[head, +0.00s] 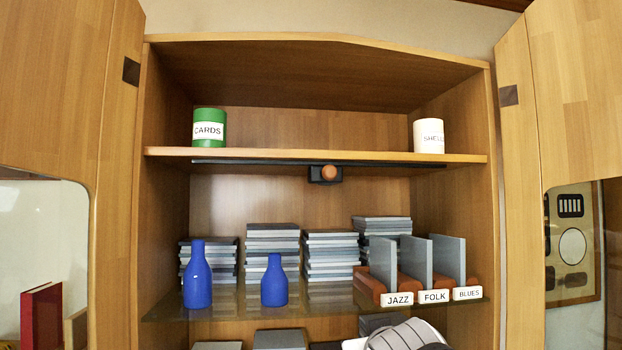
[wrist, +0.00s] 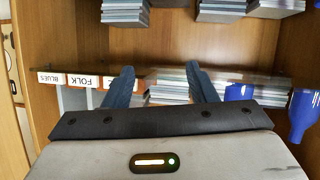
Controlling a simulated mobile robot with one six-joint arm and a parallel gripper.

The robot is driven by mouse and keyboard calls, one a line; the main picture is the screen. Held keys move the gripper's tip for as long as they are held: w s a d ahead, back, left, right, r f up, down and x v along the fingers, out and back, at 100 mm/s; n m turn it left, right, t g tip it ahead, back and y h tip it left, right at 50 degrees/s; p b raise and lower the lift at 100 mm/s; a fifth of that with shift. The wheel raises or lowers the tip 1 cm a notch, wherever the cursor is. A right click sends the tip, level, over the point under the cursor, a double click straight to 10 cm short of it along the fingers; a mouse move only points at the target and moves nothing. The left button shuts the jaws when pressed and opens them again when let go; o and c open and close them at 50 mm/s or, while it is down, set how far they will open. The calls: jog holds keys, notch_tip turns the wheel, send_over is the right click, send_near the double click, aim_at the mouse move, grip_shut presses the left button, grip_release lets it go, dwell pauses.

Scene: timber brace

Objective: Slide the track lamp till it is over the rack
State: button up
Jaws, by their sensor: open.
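The track lamp (head: 326,174), a small dark block with an orange round front, hangs from a dark track (head: 250,163) under the upper shelf, near its middle. The rack (head: 374,288) is red-brown with upright grey dividers and labels JAZZ, FOLK and BLUES. It stands on the glass shelf at the right, lower than the lamp and to its right. In the wrist view, which is upside down, my gripper (wrist: 162,82) is open with nothing between its fingers; the lamp is out of that view. The rack's labels (wrist: 92,81) show at the left there.
Two blue bottles (head: 197,275) (head: 274,281) and several stacks of flat cases (head: 272,252) stand on the glass shelf (head: 330,302). A green CARDS tin (head: 209,128) and a white tin (head: 429,136) stand on the upper shelf (head: 300,153). Open cabinet doors (head: 570,80) flank both sides.

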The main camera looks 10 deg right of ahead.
jog(key=w+a+r+n+t+y, duration=0.1)
jog(key=w+r+t, duration=0.15)
jog(key=r, duration=0.55)
jog(key=w+r+n+t, duration=0.1)
jog(key=r+t, duration=0.2)
jog(key=r, duration=0.5)
jog(key=n+t+y, duration=0.3)
jog(key=y, duration=0.1)
send_near(331, 174)
jog(key=w, duration=0.2)
jog(key=x, duration=0.3)
jog(key=p+x, duration=0.1)
jog(key=x, duration=0.2)
jog(key=shift+r, duration=0.45)
jog(key=shift+w+a+r, duration=0.15)
jog(key=shift+w, duration=0.45)
jog(key=shift+c, duration=0.4)
